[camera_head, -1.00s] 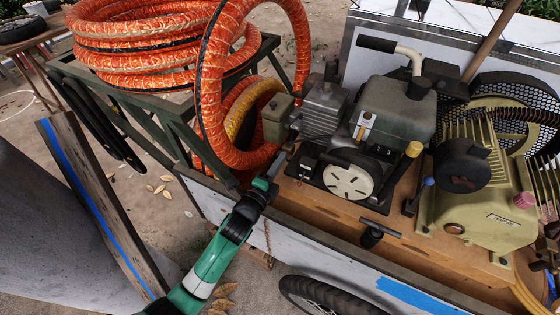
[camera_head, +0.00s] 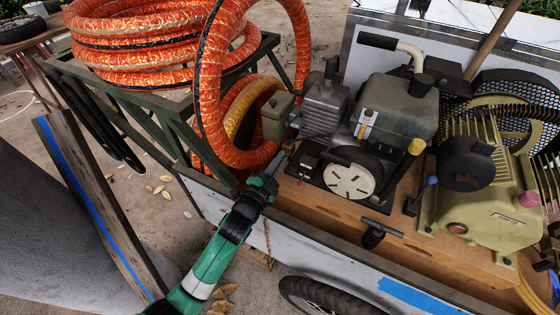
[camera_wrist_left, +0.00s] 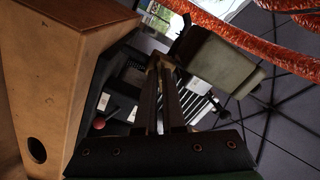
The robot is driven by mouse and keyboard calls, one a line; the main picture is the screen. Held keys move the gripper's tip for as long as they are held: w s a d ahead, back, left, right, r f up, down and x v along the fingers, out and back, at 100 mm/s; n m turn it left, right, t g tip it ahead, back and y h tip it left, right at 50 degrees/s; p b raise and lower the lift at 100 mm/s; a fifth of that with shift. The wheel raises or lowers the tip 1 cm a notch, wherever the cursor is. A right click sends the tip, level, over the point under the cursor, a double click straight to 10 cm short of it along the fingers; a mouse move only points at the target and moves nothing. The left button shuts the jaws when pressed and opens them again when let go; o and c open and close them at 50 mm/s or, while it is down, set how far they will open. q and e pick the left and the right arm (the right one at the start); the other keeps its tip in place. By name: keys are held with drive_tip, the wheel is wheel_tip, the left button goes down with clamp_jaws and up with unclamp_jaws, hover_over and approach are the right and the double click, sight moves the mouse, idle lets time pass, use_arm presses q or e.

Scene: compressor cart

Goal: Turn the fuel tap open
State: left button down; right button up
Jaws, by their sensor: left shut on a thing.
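The engine (camera_head: 395,105) sits on the wooden deck of the cart, with a grey fuel tank on top and a white round recoil cover in front. My left gripper (camera_head: 284,158) reaches in from the lower left to the engine's left end, below the olive box (camera_head: 277,118). In the left wrist view its two long dark fingers (camera_wrist_left: 166,75) are close together on a small brass-coloured piece, the fuel tap (camera_wrist_left: 154,62). The fingers hide most of the tap, and its handle angle cannot be told. My right gripper does not show.
A loop of orange hose (camera_head: 208,90) hangs close to my left gripper, with more coils on the rack behind. The compressor (camera_head: 485,190) stands right of the engine. The cart's side wall (camera_head: 330,265) runs below my left gripper. A black T-handle (camera_head: 375,233) is by its top edge.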

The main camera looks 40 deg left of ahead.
use_arm(q)
drive_tip(key=n+b, duration=0.1)
drive_tip(key=n, duration=0.4)
drive_tip(key=shift+n, duration=0.3)
drive_tip(key=n+b, duration=0.1)
drive_tip(key=n, duration=0.4)
drive_tip(key=shift+n+b, duration=0.3)
drive_tip(key=shift+b, duration=0.05)
drive_tip(key=c, duration=1)
unclamp_jaws()
drive_tip(key=shift+s+d, duration=0.1)
drive_tip(key=shift+s, duration=0.2)
drive_tip(key=p+v, duration=0.2)
drive_tip(key=v, duration=0.9)
drive_tip(key=shift+p, duration=0.4)
